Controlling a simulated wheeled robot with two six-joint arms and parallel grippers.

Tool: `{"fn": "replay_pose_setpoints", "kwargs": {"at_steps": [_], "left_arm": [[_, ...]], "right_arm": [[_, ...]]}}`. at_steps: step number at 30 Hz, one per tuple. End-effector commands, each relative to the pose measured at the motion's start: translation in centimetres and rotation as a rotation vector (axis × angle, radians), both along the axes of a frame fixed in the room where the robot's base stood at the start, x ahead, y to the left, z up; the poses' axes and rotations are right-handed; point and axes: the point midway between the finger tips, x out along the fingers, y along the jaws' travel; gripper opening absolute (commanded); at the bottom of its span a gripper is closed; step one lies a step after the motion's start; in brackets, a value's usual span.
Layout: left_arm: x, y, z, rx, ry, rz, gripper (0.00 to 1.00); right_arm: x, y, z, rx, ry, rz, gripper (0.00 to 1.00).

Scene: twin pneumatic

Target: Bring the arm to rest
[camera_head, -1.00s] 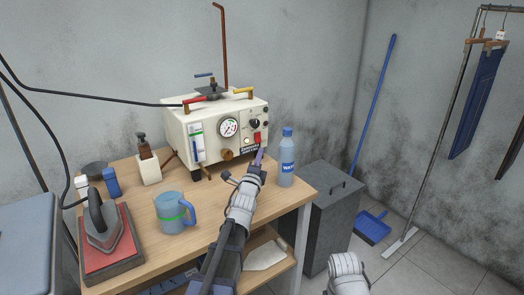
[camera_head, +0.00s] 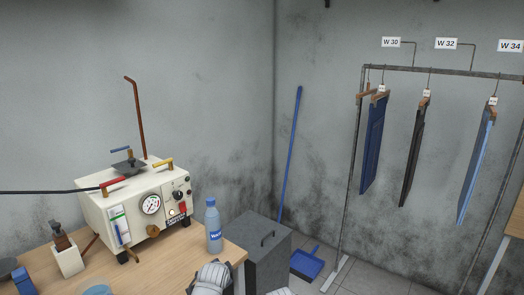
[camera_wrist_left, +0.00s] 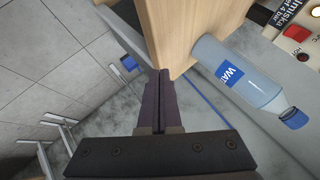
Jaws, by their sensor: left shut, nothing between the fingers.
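In the left wrist view my left gripper (camera_wrist_left: 161,78) is shut and empty, its dark fingers pressed together. Its tips show against the corner of the wooden table (camera_wrist_left: 175,25); I cannot tell how far apart they are. In the head view only a white link of one of my arms shows at the bottom edge, before the table's front right corner; its fingers are out of frame. My right gripper is in neither view.
A water bottle (camera_head: 213,228) stands on the table (camera_head: 232,250) near its right edge, beside the cream pneumatic unit (camera_head: 140,215). A grey bin (camera_head: 262,255), blue dustpan (camera_head: 306,262) and trouser rack (camera_head: 362,150) stand right of it. Floor between bin and rack is partly open.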

Motion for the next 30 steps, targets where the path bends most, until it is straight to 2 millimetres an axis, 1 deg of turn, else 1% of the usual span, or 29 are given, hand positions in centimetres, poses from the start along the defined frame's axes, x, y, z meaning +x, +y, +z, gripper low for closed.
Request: {"fn": "replay_pose_setpoints", "kwargs": {"at_steps": [1, 2, 3, 5, 6, 9, 12, 15, 18, 30], "left_arm": [[-2.9, -1.6, 1.1, -0.055, 0.103, 0.044, 0.00], [-4.5, -2.4, 0.9, -0.087, 0.168, 0.079, 0.00], [-6.8, -3.4, 0.7, -0.123, 0.254, 0.129, 0.00], [-10.2, -4.5, 0.7, -0.161, 0.373, 0.209, 0.00], [-12.3, -5.1, 0.8, -0.177, 0.444, 0.263, 0.00], [-17.1, -6.2, 1.4, -0.193, 0.594, 0.386, 0.00], [-20.7, -6.7, 2.1, -0.187, 0.696, 0.485, 0.00], [-22.8, -7.0, 2.5, -0.175, 0.756, 0.550, 0.00], [-23.7, -7.0, 2.7, -0.168, 0.782, 0.581, 0.00], [-23.8, -7.0, 2.6, -0.167, 0.786, 0.588, 0.00]], "right_arm": [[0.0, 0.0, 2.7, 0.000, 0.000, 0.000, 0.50], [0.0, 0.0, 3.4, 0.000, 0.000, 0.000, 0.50], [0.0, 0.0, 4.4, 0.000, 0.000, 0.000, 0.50], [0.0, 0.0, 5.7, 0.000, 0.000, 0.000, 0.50], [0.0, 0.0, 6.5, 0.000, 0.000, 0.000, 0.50], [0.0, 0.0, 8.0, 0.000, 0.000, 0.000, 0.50], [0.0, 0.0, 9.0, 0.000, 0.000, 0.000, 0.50], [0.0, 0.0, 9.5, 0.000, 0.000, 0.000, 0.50], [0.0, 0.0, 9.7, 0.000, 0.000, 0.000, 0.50], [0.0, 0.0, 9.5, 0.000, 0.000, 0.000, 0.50]]}}
